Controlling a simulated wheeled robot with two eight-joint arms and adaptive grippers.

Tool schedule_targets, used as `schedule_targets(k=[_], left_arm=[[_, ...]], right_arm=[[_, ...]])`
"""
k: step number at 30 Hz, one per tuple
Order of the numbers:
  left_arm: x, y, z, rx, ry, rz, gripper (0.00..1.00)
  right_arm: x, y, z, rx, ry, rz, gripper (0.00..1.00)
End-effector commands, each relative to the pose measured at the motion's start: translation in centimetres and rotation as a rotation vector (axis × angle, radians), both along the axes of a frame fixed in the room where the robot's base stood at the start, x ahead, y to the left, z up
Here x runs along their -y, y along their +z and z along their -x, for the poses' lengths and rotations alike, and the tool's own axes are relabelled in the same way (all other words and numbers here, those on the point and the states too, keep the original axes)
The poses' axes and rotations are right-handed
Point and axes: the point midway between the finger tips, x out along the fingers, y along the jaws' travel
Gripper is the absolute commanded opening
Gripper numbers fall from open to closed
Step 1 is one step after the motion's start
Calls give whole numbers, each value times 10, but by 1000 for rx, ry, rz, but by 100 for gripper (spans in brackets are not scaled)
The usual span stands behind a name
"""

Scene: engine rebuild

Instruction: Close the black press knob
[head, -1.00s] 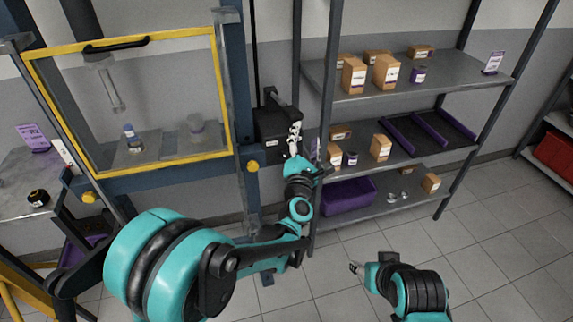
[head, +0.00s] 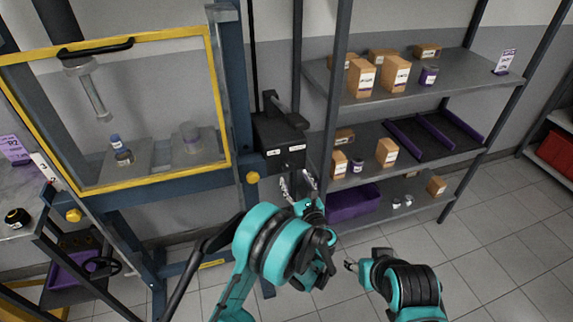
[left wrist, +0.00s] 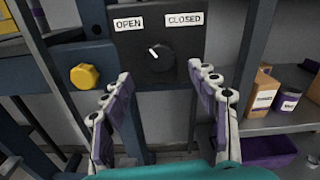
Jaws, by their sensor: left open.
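The black press knob (left wrist: 160,58) sits on a dark control box (head: 280,140) on the press frame. In the left wrist view its white mark points up and left, toward the OPEN label (left wrist: 128,24); the CLOSED label (left wrist: 184,19) is to the right. My left gripper (head: 298,186) is open and empty, just below the box in the head view. In the left wrist view its two fingers (left wrist: 160,76) stand left and right below the knob, apart from it. In the head view the knob is too small to make out. My right gripper (head: 350,265) hangs low over the floor.
The press has a yellow-framed clear guard (head: 160,100) and a yellow button (head: 252,178) left of the box. A shelf rack (head: 400,90) with boxes and a purple bin (head: 350,203) stands close on the right. The floor in front is clear.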

Motion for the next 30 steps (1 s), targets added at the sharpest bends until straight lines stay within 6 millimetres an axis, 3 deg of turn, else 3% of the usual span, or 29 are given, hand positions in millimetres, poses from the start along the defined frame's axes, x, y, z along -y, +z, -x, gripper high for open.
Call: schedule_targets(k=[12, 24, 30], left_arm=[[-20, -1, -60, 0, 2, -2, 60], [-23, 1, -69, 0, 0, -3, 60], [-23, 1, -69, 0, 0, -3, 10]], right_arm=[[0, -17, 0, 0, 0, 0, 51], [0, -18, 0, 0, 0, 0, 51], [0, -18, 0, 0, 0, 0, 51]])
